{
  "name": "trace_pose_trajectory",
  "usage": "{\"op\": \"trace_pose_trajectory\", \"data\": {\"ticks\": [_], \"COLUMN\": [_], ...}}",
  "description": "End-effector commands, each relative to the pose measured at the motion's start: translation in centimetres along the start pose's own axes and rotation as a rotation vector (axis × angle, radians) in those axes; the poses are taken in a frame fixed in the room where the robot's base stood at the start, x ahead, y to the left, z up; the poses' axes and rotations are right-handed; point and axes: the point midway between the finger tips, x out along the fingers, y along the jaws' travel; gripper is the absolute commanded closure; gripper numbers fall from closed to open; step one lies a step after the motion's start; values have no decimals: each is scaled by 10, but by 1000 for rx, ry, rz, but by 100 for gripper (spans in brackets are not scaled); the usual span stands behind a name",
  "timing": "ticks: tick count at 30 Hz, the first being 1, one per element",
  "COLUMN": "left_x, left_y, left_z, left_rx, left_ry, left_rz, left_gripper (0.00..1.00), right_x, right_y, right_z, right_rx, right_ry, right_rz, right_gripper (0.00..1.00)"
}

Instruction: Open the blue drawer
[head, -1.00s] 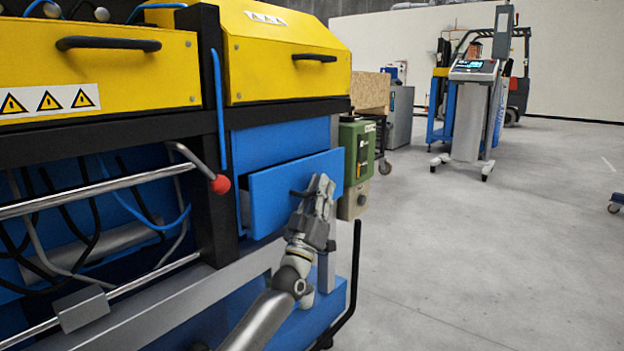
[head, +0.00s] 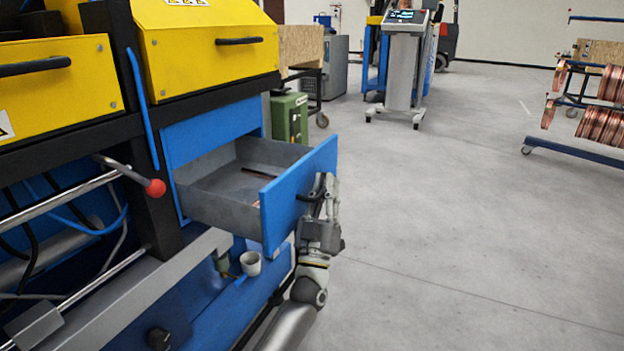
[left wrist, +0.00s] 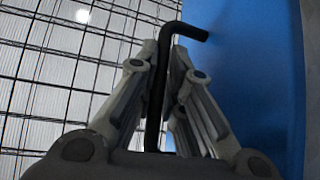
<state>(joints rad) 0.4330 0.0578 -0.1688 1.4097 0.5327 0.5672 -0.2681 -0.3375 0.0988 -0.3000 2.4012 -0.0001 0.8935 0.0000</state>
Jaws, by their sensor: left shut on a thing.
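The blue drawer (head: 297,197) is pulled well out of the machine in the head view, and its grey inside (head: 228,176) shows. A thin dark piece and a small copper-coloured bit lie in it. My left gripper (head: 322,190) is at the outer face of the drawer front, shut on the black handle. In the left wrist view the black handle (left wrist: 158,95) runs between the two fingers of the gripper (left wrist: 163,70), with the blue drawer front (left wrist: 250,70) to the right. My right gripper is not in view.
The machine has yellow covers (head: 205,50) and a lever with a red knob (head: 155,188). A green box (head: 289,118) stands behind the drawer.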

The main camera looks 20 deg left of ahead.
Motion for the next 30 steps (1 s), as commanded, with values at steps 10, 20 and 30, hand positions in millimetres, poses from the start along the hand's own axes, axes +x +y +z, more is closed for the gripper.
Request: {"op": "trace_pose_trajectory", "data": {"ticks": [10,20,30], "left_x": [-2,-2,-5], "left_y": [5,4,4], "left_z": [2,1,1], "left_rx": [0,0,0], "left_ry": [0,0,-1], "left_rz": [-1,-1,-1], "left_gripper": [100,68,68], "right_x": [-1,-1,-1], "right_y": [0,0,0], "right_z": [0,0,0], "right_rx": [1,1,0], "right_ry": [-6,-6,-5], "right_rz": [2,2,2], "right_gripper": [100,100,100]}}
